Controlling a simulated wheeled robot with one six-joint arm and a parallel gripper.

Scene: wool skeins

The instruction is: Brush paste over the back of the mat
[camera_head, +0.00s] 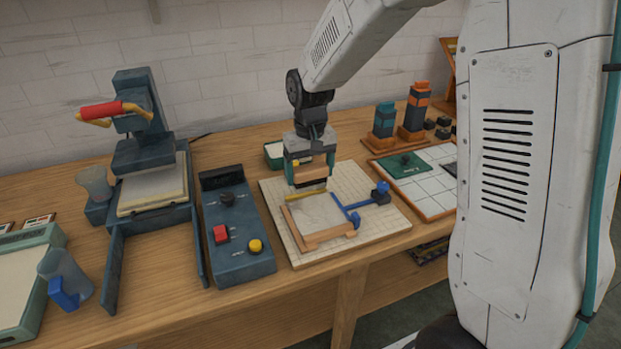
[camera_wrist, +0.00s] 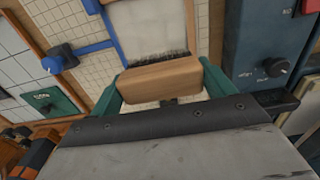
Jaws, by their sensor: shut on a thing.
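My gripper (camera_head: 310,170) is shut on a wooden brush (camera_head: 308,174). In the wrist view the brush (camera_wrist: 158,85) sits between two green fingers, its dark bristles pointing at the mat. The mat (camera_head: 318,215) is a pale grey sheet on a tiled board (camera_head: 390,222), with wooden strips along its sides and a blue clamp bar beside it. The brush is at the mat's far edge. In the wrist view the mat (camera_wrist: 160,25) lies just beyond the bristles. I cannot tell whether the bristles touch it. No paste can be made out on the mat.
A small green tub (camera_head: 273,154) with pale contents stands behind the board. A dark control box (camera_head: 236,230) with a red and a yellow button is to its left, and a press (camera_head: 150,170) further left. A white tiled tray (camera_head: 425,180) lies to the right.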

